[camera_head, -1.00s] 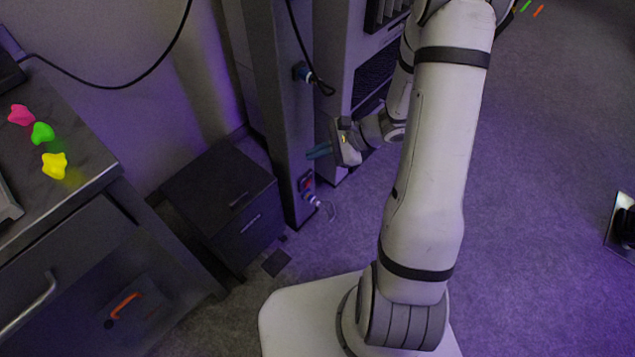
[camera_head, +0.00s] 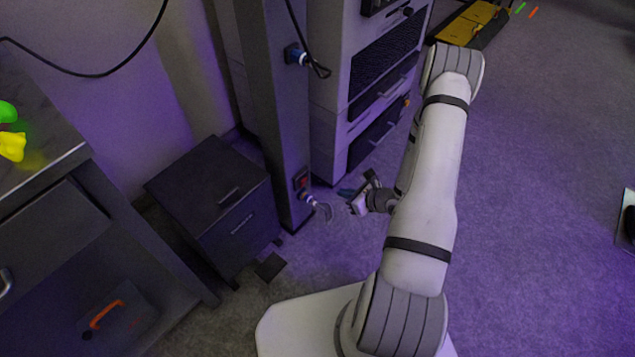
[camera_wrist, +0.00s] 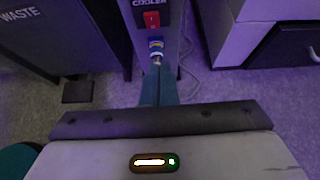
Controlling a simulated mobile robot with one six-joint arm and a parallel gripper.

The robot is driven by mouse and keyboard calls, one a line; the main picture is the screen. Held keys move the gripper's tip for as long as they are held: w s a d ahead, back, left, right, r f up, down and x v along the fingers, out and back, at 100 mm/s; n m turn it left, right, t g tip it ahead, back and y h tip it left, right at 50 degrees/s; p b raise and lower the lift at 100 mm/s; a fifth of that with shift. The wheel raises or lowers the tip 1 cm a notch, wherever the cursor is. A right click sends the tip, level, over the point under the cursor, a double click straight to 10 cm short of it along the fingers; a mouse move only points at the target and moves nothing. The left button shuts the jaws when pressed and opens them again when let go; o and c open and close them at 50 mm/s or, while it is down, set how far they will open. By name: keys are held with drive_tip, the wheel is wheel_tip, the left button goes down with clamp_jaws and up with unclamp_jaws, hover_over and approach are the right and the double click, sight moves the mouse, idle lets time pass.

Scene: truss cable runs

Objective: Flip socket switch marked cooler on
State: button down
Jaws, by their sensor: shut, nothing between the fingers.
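The red switch (camera_wrist: 152,19) sits in a black housing under a label reading COOLER, at the top of the wrist view. In the head view the switch (camera_head: 302,182) is low on the grey post. A blue and silver plug (camera_wrist: 156,45) is in the socket just below the switch, with a cable at its end. My gripper (camera_wrist: 158,84) has its teal fingers shut together with nothing between them. In the head view my gripper (camera_head: 347,192) is to the right of the switch and plug, apart from the post. I cannot tell the switch's position.
The grey post (camera_head: 279,120) carries another blue plug (camera_head: 295,55) higher up with a black cable. Floor right of my arm is mostly clear.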

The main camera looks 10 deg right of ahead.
sight(303, 183)
drive_tip(key=w+a+r+b+x, duration=0.1)
drive_tip(key=r+b+x, duration=0.1)
drive_tip(key=x, duration=1)
drive_tip(key=shift+w+a+b, duration=0.15)
drive_tip(key=shift+w+b, duration=0.25)
drive_tip(key=shift+b, duration=0.45)
